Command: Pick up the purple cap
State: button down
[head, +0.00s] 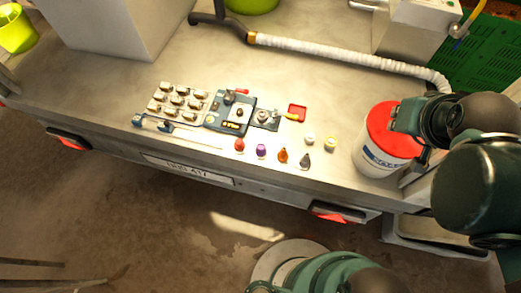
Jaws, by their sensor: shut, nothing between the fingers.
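The purple cap (261,151) stands on the grey table top near its front edge. It sits in a row between a red cap (239,145) on its left and an orange cap (282,156) on its right, with small gaps between them. Nothing covers it. My arm is at the right of the head view, over and beside the white bucket, well away from the purple cap. I cannot make out my gripper's fingers.
A grey cap (305,160) ends the row. White (310,140) and yellow (330,144) pieces stand behind it. A small press device (230,112), a red tray (297,112) and a red-lidded bucket (384,155) stand nearby. A white hose (340,58) crosses the back.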

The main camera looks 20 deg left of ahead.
jog(key=c, duration=1.6)
grip_release()
jog(key=n+g+b, duration=0.4)
jog(key=n+g, duration=0.3)
jog(key=n, duration=0.2)
send_over(261, 147)
jog(key=f, duration=2.8)
jog(key=shift+w+d+f, duration=0.25)
jog(key=shift+d+f, duration=0.1)
jog(key=shift+d, duration=0.05)
jog(key=shift+s+a+f, duration=0.3)
jog(key=shift+a+f, duration=0.05)
jog(key=shift+f, duration=0.15)
